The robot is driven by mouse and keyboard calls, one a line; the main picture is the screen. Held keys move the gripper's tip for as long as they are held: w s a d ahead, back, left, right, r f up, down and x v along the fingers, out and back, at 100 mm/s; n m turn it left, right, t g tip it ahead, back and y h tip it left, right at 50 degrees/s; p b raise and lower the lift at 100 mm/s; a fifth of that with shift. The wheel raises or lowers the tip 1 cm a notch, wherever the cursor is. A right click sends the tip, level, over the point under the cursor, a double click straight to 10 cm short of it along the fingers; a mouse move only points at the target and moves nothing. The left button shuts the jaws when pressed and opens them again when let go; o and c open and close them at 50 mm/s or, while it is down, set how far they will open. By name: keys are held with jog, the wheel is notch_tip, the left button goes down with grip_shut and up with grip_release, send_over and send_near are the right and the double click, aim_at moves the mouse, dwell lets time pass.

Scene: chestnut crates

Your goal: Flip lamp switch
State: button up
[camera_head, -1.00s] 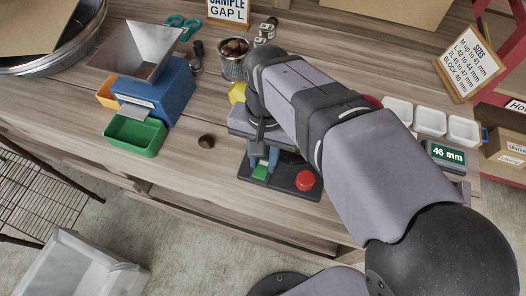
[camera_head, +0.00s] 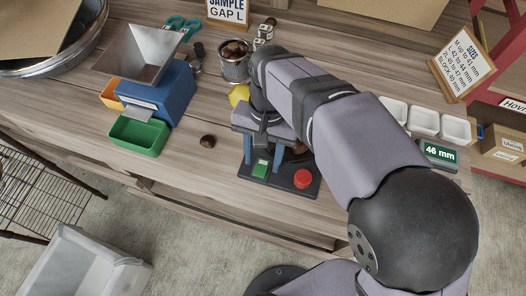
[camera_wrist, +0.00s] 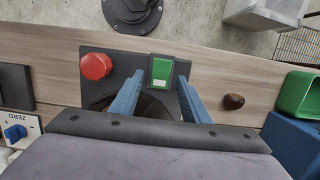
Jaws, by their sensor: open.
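The green rocker switch (camera_head: 261,168) sits in a dark housing on a black base plate (camera_head: 307,188) near the table's front edge. It also shows in the wrist view (camera_wrist: 162,71). A round red button (camera_head: 303,179) is on the same plate, to the right in the head view and to the left in the wrist view (camera_wrist: 95,66). My gripper (camera_head: 261,161) is over the plate with its blue fingers apart and nothing between them. In the wrist view my gripper (camera_wrist: 160,80) has its fingertips on either side of the switch; contact cannot be told. No lamp is clearly identifiable.
A chestnut (camera_head: 207,141) lies left of the plate. A green tray (camera_head: 139,136) and blue hopper stand (camera_head: 160,97) are farther left. A tin (camera_head: 233,63) of chestnuts stands behind. White trays (camera_head: 424,121) and a 46 mm display (camera_head: 440,154) are right.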

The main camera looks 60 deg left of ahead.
aim_at(264, 159)
jog(key=shift+r, duration=0.15)
notch_tip(264, 159, up, 7)
jog(key=shift+w+a+b, duration=0.35)
jog(key=shift+w+a, duration=0.1)
jog(key=w+d+f+m, duration=0.1)
jog(key=w+d, duration=0.6)
jog(key=w+d+f+m+p, duration=0.1)
jog(key=w+d+m, duration=0.1)
jog(key=w+d, duration=0.4)
jog(key=w+d+f+m+y, duration=0.1)
jog(key=w+d, duration=0.6)
jog(key=w, duration=0.2)
jog(key=shift+d+f+m, duration=0.1)
jog(key=shift+d+m, duration=0.25)
jog(key=shift+m, duration=0.05)
jog(key=d, duration=0.4)
jog(key=d+f+m, duration=0.1)
jog(key=d, duration=0.3)
jog(key=w+d+f+m+t+p, duration=0.1)
jog(key=d, duration=0.4)
jog(key=shift+f, duration=0.2)
jog(key=s+d+f+m, duration=0.2)
jog(key=s+d+f, duration=0.1)
jog(key=d, duration=0.7)
jog(key=shift+s+d, duration=0.4)
jog(key=shift+s, duration=0.5)
